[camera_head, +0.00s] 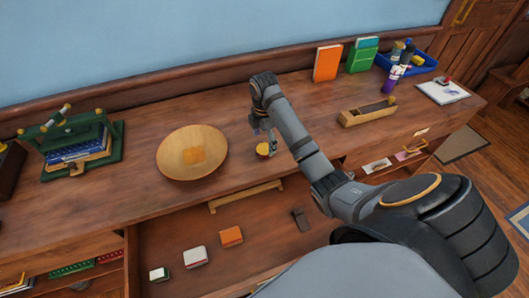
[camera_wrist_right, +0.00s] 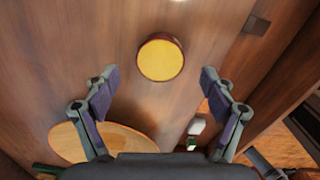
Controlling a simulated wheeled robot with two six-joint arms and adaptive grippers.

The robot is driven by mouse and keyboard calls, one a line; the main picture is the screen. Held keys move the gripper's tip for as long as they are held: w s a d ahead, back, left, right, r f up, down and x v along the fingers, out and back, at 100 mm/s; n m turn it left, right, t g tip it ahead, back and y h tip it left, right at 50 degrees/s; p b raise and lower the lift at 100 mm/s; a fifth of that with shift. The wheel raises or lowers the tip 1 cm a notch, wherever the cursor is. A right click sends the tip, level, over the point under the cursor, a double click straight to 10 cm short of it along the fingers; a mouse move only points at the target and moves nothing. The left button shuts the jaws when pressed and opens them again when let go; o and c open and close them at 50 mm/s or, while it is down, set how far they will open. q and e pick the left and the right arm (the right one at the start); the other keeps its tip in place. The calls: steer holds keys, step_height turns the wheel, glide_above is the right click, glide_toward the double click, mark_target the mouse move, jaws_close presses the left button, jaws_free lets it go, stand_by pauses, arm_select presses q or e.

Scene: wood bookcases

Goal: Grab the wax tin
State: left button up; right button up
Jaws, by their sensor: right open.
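The wax tin, a small round tin with a yellow top and dark red side, stands on the wooden counter in the head view (camera_head: 262,150). It also shows in the right wrist view (camera_wrist_right: 160,60), centred ahead of the fingertips. My right gripper (camera_head: 264,136) is above and beside the tin, pointing down, its arm partly covering the area. In the wrist view the right gripper (camera_wrist_right: 159,80) has its two fingers spread wide, with nothing between them. My left gripper is not in view.
A wooden bowl (camera_head: 170,160) stands left of the tin. A green book press (camera_head: 115,150) is farther left. A long wooden box (camera_head: 350,119) and blue tray (camera_head: 431,63) are right. An open drawer (camera_head: 150,240) below holds several small boxes. Counter around the tin is mostly clear.

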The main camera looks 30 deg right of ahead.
mark_target(264, 149)
step_height(264, 149, down, 3)
steer(key=shift+a+f, duration=0.1)
steer(key=shift+c, duration=0.7)
steer(key=c, duration=1.3)
